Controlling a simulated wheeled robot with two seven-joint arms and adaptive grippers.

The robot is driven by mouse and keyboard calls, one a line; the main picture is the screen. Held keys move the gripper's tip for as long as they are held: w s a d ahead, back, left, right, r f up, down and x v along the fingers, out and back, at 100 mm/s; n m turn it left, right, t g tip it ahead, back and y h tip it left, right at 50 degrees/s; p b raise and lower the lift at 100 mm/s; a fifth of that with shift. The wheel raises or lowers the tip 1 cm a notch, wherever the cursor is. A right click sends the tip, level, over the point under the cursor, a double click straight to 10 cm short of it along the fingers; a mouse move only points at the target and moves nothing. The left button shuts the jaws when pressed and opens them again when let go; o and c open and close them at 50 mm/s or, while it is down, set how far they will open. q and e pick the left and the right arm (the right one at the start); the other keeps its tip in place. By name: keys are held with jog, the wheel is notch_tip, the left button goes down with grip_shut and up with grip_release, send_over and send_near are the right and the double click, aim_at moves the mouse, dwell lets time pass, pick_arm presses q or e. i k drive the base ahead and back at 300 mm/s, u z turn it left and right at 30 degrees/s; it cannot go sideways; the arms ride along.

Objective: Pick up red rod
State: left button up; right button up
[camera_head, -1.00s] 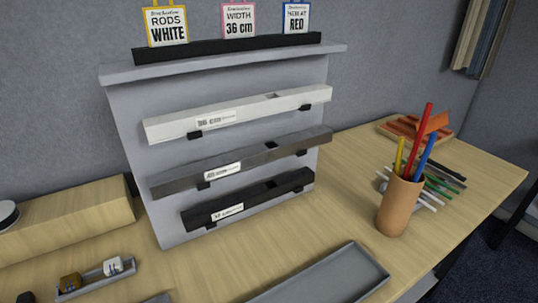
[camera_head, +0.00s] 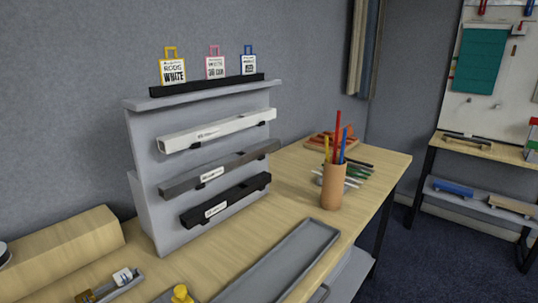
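A red rod (camera_head: 337,131) stands in a tan cylindrical cup (camera_head: 333,187) on the right part of the wooden table. A blue rod (camera_head: 343,146) and a yellow rod (camera_head: 327,149) stand in the same cup beside it. The lower part of the red rod is hidden inside the cup. Neither of my grippers shows in the head view.
A grey rack (camera_head: 160,219) holds white, grey and black bars left of the cup. An empty grey tray (camera_head: 283,262) lies in front of the rack. Several loose rods (camera_head: 359,169) lie behind the cup. A second table (camera_head: 480,150) stands at the far right.

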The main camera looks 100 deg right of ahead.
aim_at(338, 112)
jog(key=u, duration=0.05)
jog(key=k, duration=1.35)
jog(key=z, duration=1.3)
